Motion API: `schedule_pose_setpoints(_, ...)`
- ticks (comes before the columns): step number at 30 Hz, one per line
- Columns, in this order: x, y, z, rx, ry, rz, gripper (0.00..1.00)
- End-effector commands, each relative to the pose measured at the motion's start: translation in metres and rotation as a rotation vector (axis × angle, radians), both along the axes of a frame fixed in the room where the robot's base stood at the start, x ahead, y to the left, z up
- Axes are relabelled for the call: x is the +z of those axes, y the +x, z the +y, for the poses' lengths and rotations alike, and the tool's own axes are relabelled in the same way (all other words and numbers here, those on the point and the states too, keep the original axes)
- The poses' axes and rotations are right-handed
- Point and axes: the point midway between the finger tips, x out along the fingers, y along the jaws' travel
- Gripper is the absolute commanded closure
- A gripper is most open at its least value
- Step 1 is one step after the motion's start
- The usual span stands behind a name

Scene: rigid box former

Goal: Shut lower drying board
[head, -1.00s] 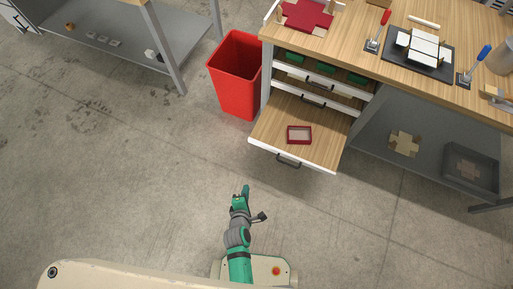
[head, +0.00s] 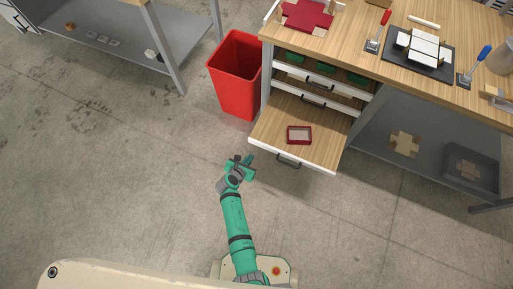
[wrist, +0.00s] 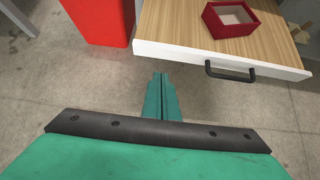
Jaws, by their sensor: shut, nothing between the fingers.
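The lower drying board (head: 270,130) is a wooden pull-out board with a white front edge and a dark bar handle (head: 289,161). It is pulled out from under the workbench. A small red open box (head: 299,135) lies on it. In the wrist view the board (wrist: 172,22), its handle (wrist: 229,71) and the red box (wrist: 230,18) show at the upper right. My gripper (head: 248,159) is just left of and in front of the board's front edge, apart from it. In the wrist view its green fingers (wrist: 161,88) are together and empty, left of the handle.
A red bin (head: 235,72) stands left of the board, against the bench. A grey lower shelf (head: 425,150) with a grey tray (head: 470,168) is to the right. The floor in front is clear.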

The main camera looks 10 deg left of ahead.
Motion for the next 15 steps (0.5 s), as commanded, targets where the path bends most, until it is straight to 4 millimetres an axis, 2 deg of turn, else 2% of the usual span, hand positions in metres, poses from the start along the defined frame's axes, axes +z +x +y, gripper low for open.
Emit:
schedule_pose_setpoints(3, -0.013, 0.015, -0.005, -0.002, 0.001, 0.000, 1.00)
schedule_pose_setpoints(11, -0.038, 0.040, -0.013, -0.001, 0.002, 0.000, 1.00)
schedule_pose_setpoints(15, -0.036, 0.061, -0.020, -0.003, 0.003, -0.002, 1.00)
